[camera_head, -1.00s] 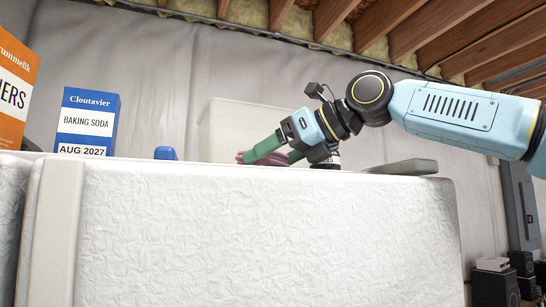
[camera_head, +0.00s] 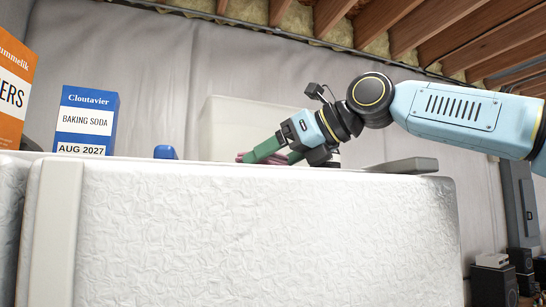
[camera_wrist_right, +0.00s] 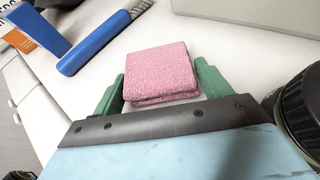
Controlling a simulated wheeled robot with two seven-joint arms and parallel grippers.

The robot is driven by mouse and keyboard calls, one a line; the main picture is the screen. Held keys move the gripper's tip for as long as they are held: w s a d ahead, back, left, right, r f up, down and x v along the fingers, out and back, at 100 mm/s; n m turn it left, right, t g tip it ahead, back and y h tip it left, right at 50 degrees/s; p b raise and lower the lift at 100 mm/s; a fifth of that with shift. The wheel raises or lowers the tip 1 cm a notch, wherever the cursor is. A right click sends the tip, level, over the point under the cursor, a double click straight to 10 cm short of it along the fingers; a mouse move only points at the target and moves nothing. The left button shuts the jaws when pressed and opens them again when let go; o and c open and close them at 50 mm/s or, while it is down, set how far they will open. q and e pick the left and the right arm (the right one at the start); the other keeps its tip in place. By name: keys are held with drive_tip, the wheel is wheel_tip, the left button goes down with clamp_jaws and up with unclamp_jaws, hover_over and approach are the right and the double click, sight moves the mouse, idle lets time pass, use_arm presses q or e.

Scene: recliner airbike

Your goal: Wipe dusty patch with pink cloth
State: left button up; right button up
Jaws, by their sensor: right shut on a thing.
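The pink cloth (camera_wrist_right: 160,72) is a folded, thick square pad on the white top surface in the right wrist view. It sits between the two green fingers of my right gripper (camera_wrist_right: 162,84), which are shut on it. In the head view, my right gripper (camera_head: 268,157) reaches in from the right, low over the far side of the white top. Only a sliver of the pink cloth (camera_head: 241,157) shows there, behind the fingers. I cannot make out a dusty patch in either view. My left gripper is not in view.
A blue-handled brush (camera_wrist_right: 95,46) lies beyond the cloth. A blue baking soda box (camera_head: 87,120) and an orange box (camera_head: 14,85) stand at left. A pale bin (camera_head: 235,122) stands behind the gripper. A dark round object (camera_wrist_right: 302,112) is close at right.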

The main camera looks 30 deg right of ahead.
drive_tip(key=shift+f, duration=0.1)
idle(0.5)
drive_tip(key=shift+s+d, duration=0.7)
drive_tip(key=shift+s, duration=0.25)
drive_tip(key=shift+s, duration=0.1)
drive_tip(key=shift+s+d, duration=0.25)
drive_tip(key=shift+w+a, duration=1.45)
drive_tip(key=shift+w, duration=0.1)
drive_tip(key=shift+w+a, duration=0.55)
drive_tip(key=shift+w, duration=0.05)
drive_tip(key=shift+s+d, duration=2.1)
drive_tip(key=shift+s, duration=0.15)
drive_tip(key=shift+w+a+f, duration=0.1)
drive_tip(key=shift+w+a, duration=0.65)
drive_tip(key=shift+w, duration=0.05)
